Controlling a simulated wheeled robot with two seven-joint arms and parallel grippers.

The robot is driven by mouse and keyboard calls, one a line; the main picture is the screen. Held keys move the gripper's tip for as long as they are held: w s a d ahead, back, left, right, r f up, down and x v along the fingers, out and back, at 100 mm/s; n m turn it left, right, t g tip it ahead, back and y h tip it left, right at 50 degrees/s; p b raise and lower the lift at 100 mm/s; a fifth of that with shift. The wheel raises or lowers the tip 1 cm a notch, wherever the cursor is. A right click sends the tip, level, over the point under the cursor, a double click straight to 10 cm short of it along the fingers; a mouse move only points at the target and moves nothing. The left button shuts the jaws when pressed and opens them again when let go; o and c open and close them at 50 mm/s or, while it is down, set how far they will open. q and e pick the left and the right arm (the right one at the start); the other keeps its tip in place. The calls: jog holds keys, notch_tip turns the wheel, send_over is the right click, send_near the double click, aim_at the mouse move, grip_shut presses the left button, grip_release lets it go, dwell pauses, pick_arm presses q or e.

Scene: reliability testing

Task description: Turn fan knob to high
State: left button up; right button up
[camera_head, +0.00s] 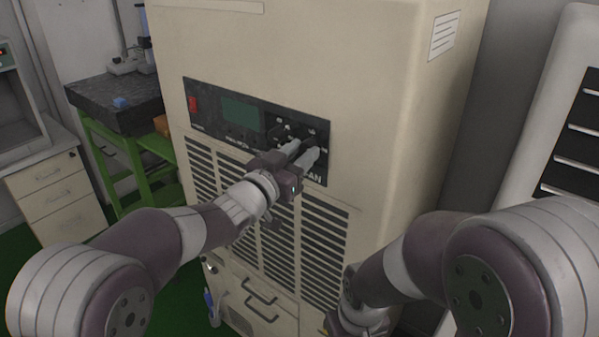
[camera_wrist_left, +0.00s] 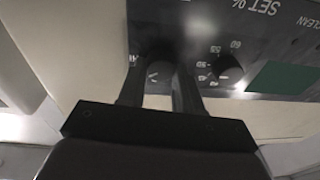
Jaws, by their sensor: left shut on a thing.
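The beige cabinet carries a dark control panel (camera_head: 235,112). My left gripper (camera_head: 302,154) reaches the right end of this panel, where lettering partly hidden by the gripper ends in "AN". It is shut on a dark knob, taken as the fan knob, which the fingers mostly hide. In the left wrist view the two fingers (camera_wrist_left: 162,85) stand either side of that dark knob (camera_wrist_left: 160,55). The knob's setting cannot be read. My right arm is at the lower right, away from the panel, and its gripper is not visible.
Another black knob (camera_wrist_left: 225,70) with a numbered scale sits close beside the fingers. The panel also has a green display (camera_head: 241,113) and a red switch (camera_head: 193,104). Vent slats (camera_head: 320,240) lie below. A green-framed table (camera_head: 115,110) stands at left.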

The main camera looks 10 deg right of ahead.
pick_arm(q)
jog(key=shift+f+m+g+h+b, duration=0.1)
jog(key=shift+m+g+h+b, duration=0.25)
jog(key=shift+m+b, duration=2.65)
jog(key=shift+m+p, duration=0.4)
jog(key=shift+m, duration=0.1)
jog(key=o, duration=1)
jog(key=shift+w+d, duration=0.1)
jog(key=shift+o, duration=0.2)
jog(key=b+v, duration=0.3)
jog(key=v, duration=0.9)
jog(key=shift+s+a, duration=0.25)
jog(key=shift+a, duration=0.05)
